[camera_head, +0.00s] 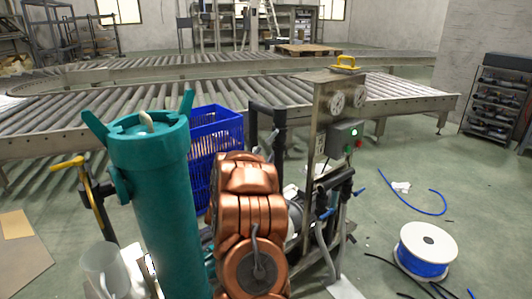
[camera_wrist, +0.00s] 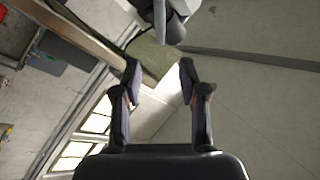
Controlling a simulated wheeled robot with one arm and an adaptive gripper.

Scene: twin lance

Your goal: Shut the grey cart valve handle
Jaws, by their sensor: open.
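The cart (camera_head: 318,115) stands right of centre in the head view, with an upright metal panel, two round gauges and a grey control box (camera_head: 345,136) with green and red lights. Black pipes and grey hoses run low on it. I cannot clearly pick out a grey valve handle; my copper-coloured arm covers part of the cart's left side. A yellow lever handle (camera_head: 67,163) shows at the left, apart from the cart panel. My gripper (camera_wrist: 160,70) is open and empty in the wrist view, facing walls and windows. It is not visible in the head view.
A teal cylinder (camera_head: 165,215) stands close at the left front. A blue crate (camera_head: 215,130) is behind it. A roller conveyor (camera_head: 240,90) crosses behind the cart. A blue hose spool (camera_head: 424,250) and loose hose lie on the right floor, with open floor around them.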

